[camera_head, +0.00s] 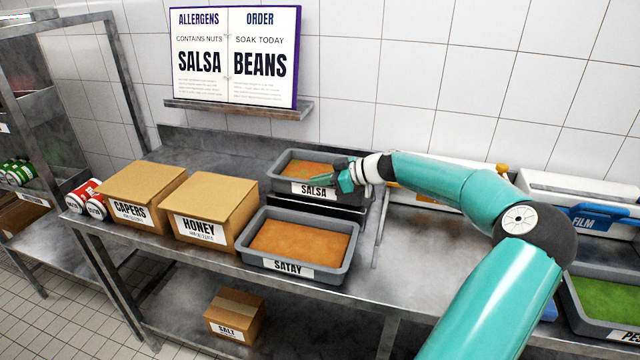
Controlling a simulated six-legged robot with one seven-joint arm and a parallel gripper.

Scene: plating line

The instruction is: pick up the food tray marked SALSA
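The grey food tray marked SALSA (289,185) sits at the back of the steel counter, filled with orange-brown food, its white label facing me. My gripper (338,178) is at the tray's right side, over its rim near the label's right end. Its teal fingers are small and partly overlap the tray in this view. I cannot tell whether they are open or shut, or whether they touch the rim. The tray's right rear corner is partly hidden by my gripper and wrist.
A similar tray marked SATAY (345,272) stands in front of the SALSA tray. Cartons marked HONEY (212,190) and CAPERS (143,183) stand to the left. A sign board (235,100) sits on a wall ledge above. Bare counter (420,235) lies to the right.

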